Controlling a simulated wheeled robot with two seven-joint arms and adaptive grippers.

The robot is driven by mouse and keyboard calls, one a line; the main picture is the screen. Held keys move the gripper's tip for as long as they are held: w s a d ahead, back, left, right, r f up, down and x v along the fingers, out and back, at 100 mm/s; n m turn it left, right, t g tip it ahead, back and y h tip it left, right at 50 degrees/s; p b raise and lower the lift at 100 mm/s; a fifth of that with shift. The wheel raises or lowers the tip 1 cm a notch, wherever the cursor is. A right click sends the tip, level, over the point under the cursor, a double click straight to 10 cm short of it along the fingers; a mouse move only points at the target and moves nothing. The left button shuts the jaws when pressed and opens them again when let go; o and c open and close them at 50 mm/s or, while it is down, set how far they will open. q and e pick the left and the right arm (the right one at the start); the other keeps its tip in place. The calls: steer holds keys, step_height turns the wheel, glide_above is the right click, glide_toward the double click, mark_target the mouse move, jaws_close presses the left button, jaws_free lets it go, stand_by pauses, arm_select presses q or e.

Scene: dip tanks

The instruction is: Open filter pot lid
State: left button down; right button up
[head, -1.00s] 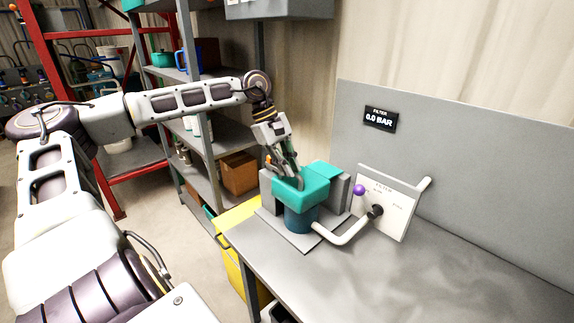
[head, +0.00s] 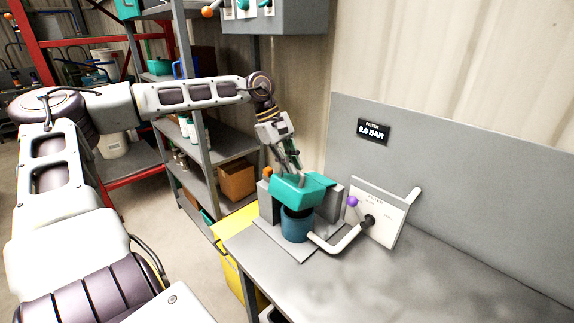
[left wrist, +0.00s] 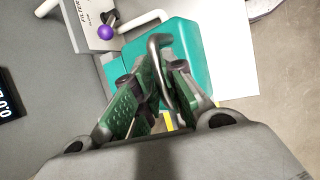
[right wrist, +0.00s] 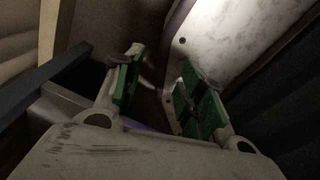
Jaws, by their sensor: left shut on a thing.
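The filter pot (head: 297,227) is a blue cylinder on a grey base at the bench's left end. Its teal lid (head: 300,192) is tilted, its near edge raised, with a dark gap between lid and pot. My left gripper (head: 290,168) is above the lid, and in the left wrist view (left wrist: 160,85) its fingers are shut on the lid's grey handle (left wrist: 163,50). The teal lid also shows there (left wrist: 188,60). My right gripper (right wrist: 158,85) shows only in the right wrist view, with its fingers apart and nothing seen between them.
A white pipe (head: 338,243) runs from the pot to a filter panel (head: 377,212) with a purple knob (head: 352,201). The gauge (head: 374,131) reads 0.0 BAR. Shelving (head: 215,145) and a yellow bin (head: 229,258) stand left of the bench. The bench's right side (head: 400,285) is clear.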

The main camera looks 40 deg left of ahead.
arm_select(q)
steer(key=shift+w+a+r+p, duration=0.1)
steer(key=shift+w+r+p, duration=0.2)
steer(key=shift+w+r, duration=0.15)
steer(key=shift+w+r+p, duration=0.3)
steer(key=shift+w+r, duration=0.3)
steer(key=shift+r, duration=0.05)
steer(key=w+d+r+p, duration=0.1)
steer(key=w+r+p, duration=0.1)
steer(key=w, duration=0.8)
steer(key=w+d+r+p, duration=0.1)
steer(key=w+r+p, duration=0.1)
steer(key=w, duration=0.8)
arm_select(e)
step_height(320, 180, up, 6)
steer(key=a, duration=0.1)
arm_select(q)
steer(key=shift+w+r+p, duration=0.1)
steer(key=shift+r+p, duration=0.05)
steer(key=shift+p, duration=0.15)
arm_select(e)
steer(key=shift+s, duration=0.2)
steer(key=shift+a, duration=0.25)
